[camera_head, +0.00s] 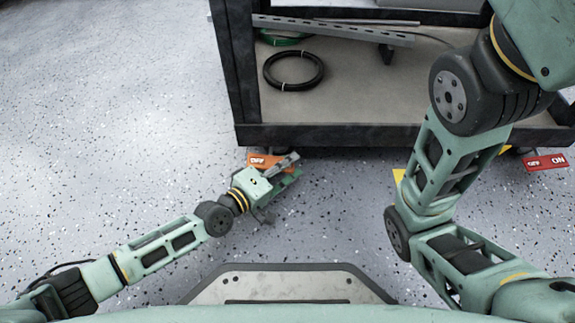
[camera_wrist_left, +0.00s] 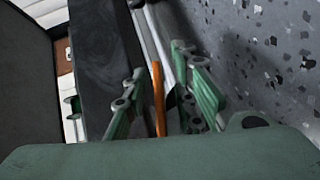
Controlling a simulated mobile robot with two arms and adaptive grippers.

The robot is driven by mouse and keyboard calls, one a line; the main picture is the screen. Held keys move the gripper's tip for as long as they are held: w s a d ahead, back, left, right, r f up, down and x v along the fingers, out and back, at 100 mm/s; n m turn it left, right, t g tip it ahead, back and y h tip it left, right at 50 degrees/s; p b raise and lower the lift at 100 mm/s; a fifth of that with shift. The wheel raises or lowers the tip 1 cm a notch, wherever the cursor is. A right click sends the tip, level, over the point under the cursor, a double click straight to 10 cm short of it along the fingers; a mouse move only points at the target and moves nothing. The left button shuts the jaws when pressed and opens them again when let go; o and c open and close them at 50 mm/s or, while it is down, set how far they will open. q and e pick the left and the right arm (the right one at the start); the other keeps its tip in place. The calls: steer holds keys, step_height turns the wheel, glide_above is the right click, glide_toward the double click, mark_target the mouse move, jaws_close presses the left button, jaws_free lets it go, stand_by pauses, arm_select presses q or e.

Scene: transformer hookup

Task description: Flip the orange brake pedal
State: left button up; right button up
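The orange brake pedal (camera_head: 257,161), with white lettering on it, sticks out under the front left corner of the cart. My left gripper (camera_head: 285,178) is at this pedal and hides part of it in the head view. In the left wrist view the pedal (camera_wrist_left: 158,98) shows as a thin upright orange strip, edge-on, between the two green fingers (camera_wrist_left: 163,100). The fingers are apart, with a gap visible on both sides of the strip. I cannot tell whether a finger touches it. My right gripper is out of view; only the right arm's links show.
The dark-framed cart (camera_head: 340,136) stands ahead, with a black cable coil (camera_head: 293,71) and a metal rail (camera_head: 335,33) on its lower shelf. A red pedal (camera_head: 545,162) marked OFF and ON is under its right side. The speckled floor at left is clear.

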arm_select(q)
jaws_close()
stand_by(0.4)
steer(key=shift+w+r+n+p, duration=0.1)
steer(key=shift+r+n+p, duration=0.2)
steer(key=shift+n, duration=0.1)
steer(key=shift+a+r+n+t+h, duration=0.1)
steer(key=shift+r+n+t+h, duration=0.15)
steer(key=shift+n+t+h, duration=0.55)
steer(key=shift+a+r+n+t+h+b, duration=0.2)
steer(key=shift+r+n+t+h+b, duration=0.1)
steer(key=shift+r+n+t+h, duration=0.4)
steer(key=shift+f, duration=0.2)
jaws_free()
